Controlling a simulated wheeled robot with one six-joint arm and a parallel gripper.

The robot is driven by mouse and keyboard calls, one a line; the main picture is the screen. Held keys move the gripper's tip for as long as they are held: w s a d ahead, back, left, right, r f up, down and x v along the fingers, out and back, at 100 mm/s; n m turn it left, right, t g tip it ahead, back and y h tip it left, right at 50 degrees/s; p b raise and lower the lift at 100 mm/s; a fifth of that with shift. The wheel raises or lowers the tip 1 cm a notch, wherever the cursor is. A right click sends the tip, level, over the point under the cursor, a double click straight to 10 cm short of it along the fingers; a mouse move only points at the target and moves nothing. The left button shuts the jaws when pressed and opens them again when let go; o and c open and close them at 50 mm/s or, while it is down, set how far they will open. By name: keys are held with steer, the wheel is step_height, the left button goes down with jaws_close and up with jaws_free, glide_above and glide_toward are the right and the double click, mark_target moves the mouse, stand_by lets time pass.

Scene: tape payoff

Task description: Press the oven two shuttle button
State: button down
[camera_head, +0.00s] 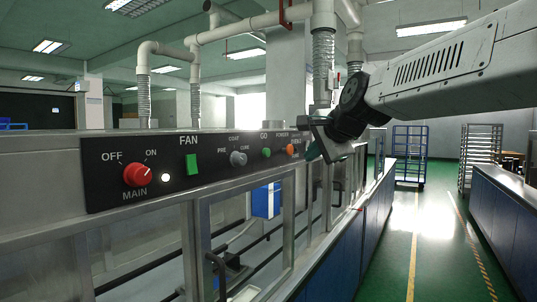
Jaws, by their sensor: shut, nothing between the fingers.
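No button marked as oven two shuttle can be made out. A dark control panel (110,158) runs along the machine's top front edge. On it are a red MAIN knob (137,174), a lit white lamp (166,178), a green FAN button (192,164), a grey selector knob (238,158) marked PRE, COAT and CURE, a green GO button (266,152) and an orange control (289,150). My gripper (313,150) is shut and empty, close to the panel's far end, right of the orange control. It hides what lies behind it. I cannot tell whether it touches anything.
Below the panel is a metal-framed, windowed enclosure (192,250) with a blue box (266,201) inside. The green-floored aisle (425,240) on the right is clear. A blue rack cart (409,155) stands at its far end. Blue cabinets (500,215) line the right side.

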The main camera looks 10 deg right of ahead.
mark_target(266, 153)
steer(key=w+a, duration=0.5)
steer(key=a, duration=0.2)
steer(key=shift+w, duration=0.2)
steer(key=shift+a, duration=0.1)
stand_by(2.2)
steer(key=shift+w+a, duration=0.2)
steer(key=shift+w, duration=0.05)
